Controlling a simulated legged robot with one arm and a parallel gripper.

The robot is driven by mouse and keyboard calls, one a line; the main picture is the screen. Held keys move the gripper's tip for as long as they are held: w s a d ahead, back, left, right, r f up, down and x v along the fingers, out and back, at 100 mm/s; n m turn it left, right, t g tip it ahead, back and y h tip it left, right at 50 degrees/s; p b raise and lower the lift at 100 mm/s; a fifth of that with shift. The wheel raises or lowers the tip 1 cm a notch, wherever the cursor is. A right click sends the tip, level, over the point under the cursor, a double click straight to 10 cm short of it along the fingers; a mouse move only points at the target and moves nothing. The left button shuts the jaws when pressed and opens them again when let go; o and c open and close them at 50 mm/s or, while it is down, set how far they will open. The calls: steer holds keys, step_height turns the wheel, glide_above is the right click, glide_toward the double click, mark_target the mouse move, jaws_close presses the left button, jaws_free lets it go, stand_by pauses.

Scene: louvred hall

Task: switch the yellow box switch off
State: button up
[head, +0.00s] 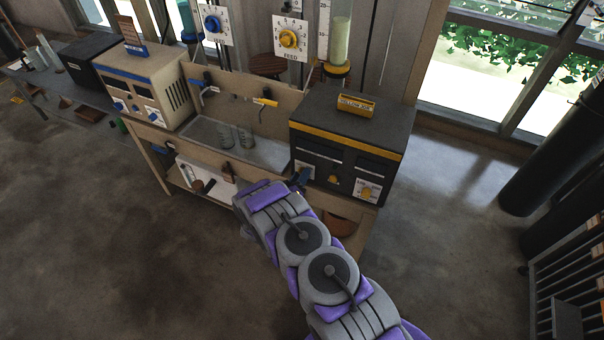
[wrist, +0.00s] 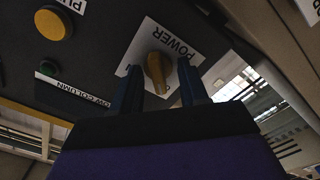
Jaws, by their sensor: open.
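The yellow box is a dark cabinet (head: 345,140) with a yellow stripe and a yellow name block on top, at the right end of the bench in the head view. Its switch is a yellow knob (wrist: 158,72) on a white plate marked POWER (wrist: 178,48) in the wrist view. My gripper (wrist: 160,88) is open, its two blue fingers on either side of the knob. I cannot tell whether they touch it. In the head view my gripper (head: 302,178) is at the cabinet's left front, partly covering the white plate (head: 304,169).
A dial (head: 367,191) sits at the panel's right. A beige cabinet with blue trim (head: 148,78) stands at the bench's left. The floor in front is clear.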

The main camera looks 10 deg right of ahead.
steer(key=p+v, duration=0.1)
steer(key=v, duration=0.5)
steer(key=shift+s+a+p, duration=0.25)
steer(key=shift+s+p, duration=0.05)
steer(key=shift+p, duration=0.1)
